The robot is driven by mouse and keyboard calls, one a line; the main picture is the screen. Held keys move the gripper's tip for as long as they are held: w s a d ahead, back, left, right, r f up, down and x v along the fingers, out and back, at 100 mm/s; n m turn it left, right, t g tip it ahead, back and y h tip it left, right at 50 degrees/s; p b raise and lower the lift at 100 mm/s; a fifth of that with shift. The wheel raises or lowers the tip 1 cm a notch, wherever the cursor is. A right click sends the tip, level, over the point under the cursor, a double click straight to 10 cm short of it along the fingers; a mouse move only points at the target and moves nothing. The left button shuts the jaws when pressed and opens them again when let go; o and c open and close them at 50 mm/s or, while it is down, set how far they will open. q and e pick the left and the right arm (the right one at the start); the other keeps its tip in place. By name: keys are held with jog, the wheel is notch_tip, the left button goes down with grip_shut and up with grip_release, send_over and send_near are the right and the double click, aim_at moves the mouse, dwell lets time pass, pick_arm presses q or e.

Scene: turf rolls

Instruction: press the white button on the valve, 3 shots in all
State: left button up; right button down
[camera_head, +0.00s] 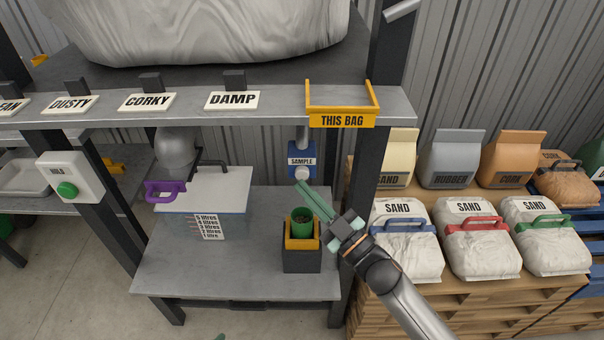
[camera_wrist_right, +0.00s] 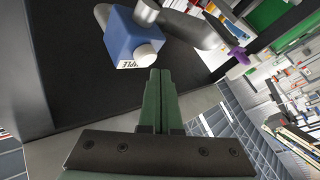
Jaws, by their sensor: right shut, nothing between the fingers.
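The valve is a blue box (camera_head: 302,151) labelled SAMPLE under the shelf, with a white round button (camera_head: 302,173) at its lower front. My right gripper (camera_head: 303,187) is shut and empty, its green fingertips just below the button. In the right wrist view the fingertips (camera_wrist_right: 160,72) lie just below the button (camera_wrist_right: 148,54) in the picture; a small gap shows. A green cup (camera_head: 302,218) with some brown grains inside stands below the valve in a black and yellow holder (camera_head: 302,258). Only a green sliver, perhaps my left gripper, shows at the head view's bottom edge.
A yellow THIS BAG bracket (camera_head: 342,120) sits on the shelf edge above. A post (camera_head: 366,190) stands right of the valve. A white-lidded bin (camera_head: 215,190) and purple-handled scoop (camera_head: 165,192) are left. Bags of sand (camera_head: 408,250) fill a pallet on the right.

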pick_arm(q)
notch_tip(320, 180, up, 2)
jog(key=shift+r+p, duration=0.1)
jog(key=shift+p, duration=1)
pick_arm(e)
jog(key=s, duration=0.5)
pick_arm(q)
jog(key=s+a+r+p, duration=0.1)
jog(key=a+r+p, duration=0.2)
jog(key=r+p, duration=0.3)
jog(key=p, duration=0.2)
jog(key=shift+s+n+y+p, duration=0.3)
jog(key=shift+y+p, duration=0.05)
jog(key=shift+y, duration=0.05)
pick_arm(e)
jog(key=s+d+f+m+g+h, duration=0.6)
jog(key=s+d+f+m+h, duration=0.6)
jog(key=s+d+f, duration=0.3)
jog(key=s, duration=0.3)
jog(key=shift+s+d+f, duration=0.25)
jog(key=shift+s+d, duration=0.1)
jog(key=shift+d, duration=0.05)
pick_arm(q)
jog(key=shift+a, duration=0.1)
dwell(2.0)
